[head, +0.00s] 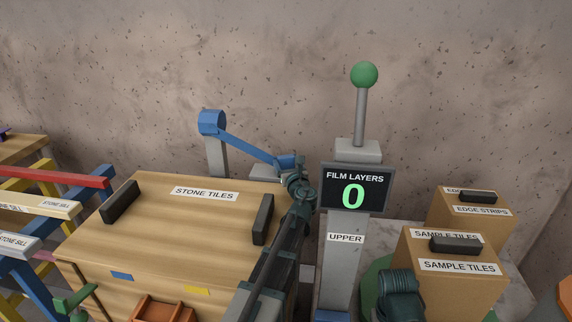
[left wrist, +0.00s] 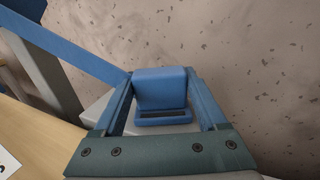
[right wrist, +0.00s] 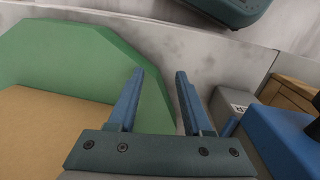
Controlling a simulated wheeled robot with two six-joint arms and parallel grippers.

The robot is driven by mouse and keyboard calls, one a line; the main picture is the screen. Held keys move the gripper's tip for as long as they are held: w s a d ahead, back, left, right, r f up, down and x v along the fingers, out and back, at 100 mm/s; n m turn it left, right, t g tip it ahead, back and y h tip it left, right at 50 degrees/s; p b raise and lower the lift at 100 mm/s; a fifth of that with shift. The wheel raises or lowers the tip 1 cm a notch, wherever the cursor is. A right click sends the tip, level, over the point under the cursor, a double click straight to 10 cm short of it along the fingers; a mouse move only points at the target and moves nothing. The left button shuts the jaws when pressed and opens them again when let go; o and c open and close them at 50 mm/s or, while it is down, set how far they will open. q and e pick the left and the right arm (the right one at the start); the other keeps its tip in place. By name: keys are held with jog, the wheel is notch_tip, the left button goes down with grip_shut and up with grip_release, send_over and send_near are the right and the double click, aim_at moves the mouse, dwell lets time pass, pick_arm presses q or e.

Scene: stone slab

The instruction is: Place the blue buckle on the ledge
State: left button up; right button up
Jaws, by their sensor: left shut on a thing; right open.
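The blue buckle (left wrist: 162,90) is a block with a dark slot, between the fingers of my left gripper (left wrist: 160,80). A blue strap (head: 245,145) runs from a blue reel (head: 211,122) on a grey post to the buckle end, where my left gripper (head: 291,165) is shut; it hides most of the buckle in the head view. A pale grey block (head: 264,172), possibly the ledge, shows just behind the wooden box, below the strap end. I cannot tell whether the buckle touches it. My right gripper (right wrist: 158,78) is open and empty, over a green shape (right wrist: 60,50).
A grey post with a FILM LAYERS display (head: 355,188) reading 0 and a green-knobbed lever (head: 364,75) stands close right. Sample-tile boxes (head: 450,285) are at right.

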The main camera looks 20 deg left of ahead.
pick_arm(q)
jog(key=shift+f, duration=0.1)
jog(key=shift+f, duration=0.15)
jog(key=o, duration=1.3)
jog(key=shift+o, duration=0.2)
jog(key=shift+r, duration=0.3)
jog(key=v, duration=0.7)
jog(key=shift+s+d, duration=0.15)
jog(key=shift+s, duration=0.05)
